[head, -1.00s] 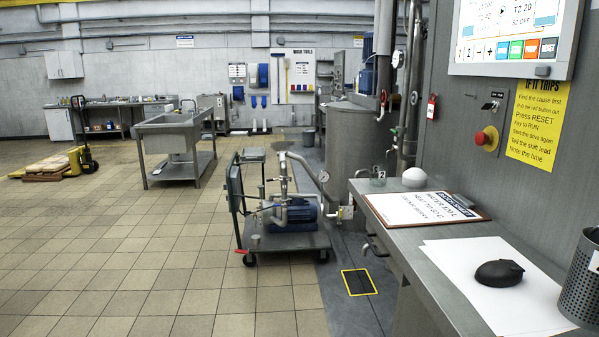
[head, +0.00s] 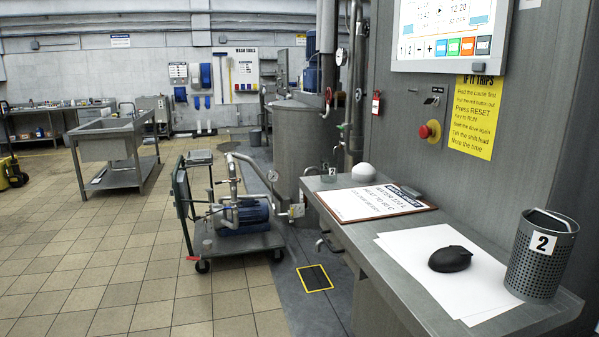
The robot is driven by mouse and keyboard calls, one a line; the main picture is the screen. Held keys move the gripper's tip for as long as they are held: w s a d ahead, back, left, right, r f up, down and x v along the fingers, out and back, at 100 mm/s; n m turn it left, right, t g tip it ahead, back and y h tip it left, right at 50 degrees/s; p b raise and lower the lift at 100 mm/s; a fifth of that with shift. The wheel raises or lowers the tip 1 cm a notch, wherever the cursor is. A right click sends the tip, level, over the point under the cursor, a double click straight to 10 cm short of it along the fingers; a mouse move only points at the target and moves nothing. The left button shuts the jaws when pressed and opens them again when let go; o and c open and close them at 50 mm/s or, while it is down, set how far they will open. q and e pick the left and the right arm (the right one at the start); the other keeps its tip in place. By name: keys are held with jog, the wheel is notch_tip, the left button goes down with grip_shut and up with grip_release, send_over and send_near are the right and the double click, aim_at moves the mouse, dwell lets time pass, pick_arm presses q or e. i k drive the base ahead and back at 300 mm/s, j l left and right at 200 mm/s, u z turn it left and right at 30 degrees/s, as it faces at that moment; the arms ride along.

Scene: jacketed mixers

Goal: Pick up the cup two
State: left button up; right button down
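Cup two is a dark grey perforated metal cup (head: 536,275) with a white label reading "2". It stands upright at the right end of the grey metal bench (head: 375,285), beside white paper sheets. Its mouth is open at the top and something thin shows at the rim. Neither of my grippers shows in the head view.
A black mouse (head: 450,259) lies on the white paper (head: 408,243) left of the cup. A clipboard (head: 358,215), a white dome (head: 362,173) and a small glass (head: 328,175) are farther along. A pump trolley (head: 255,243) stands left of the bench. Tiled floor (head: 120,285) is open at left.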

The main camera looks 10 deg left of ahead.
aim_at(328, 163)
jog(key=i+j+z, duration=0.1)
jog(key=z, duration=0.25)
jog(key=j+z, duration=0.1)
jog(key=z, duration=0.25)
jog(key=i+j+z, duration=0.15)
jog(key=z, duration=0.2)
jog(key=i+j+z, duration=0.15)
jog(key=j, duration=0.5)
jog(key=i+j+z, duration=0.2)
jog(key=j, duration=0.5)
jog(key=j+z, duration=0.15)
jog(key=j, duration=0.5)
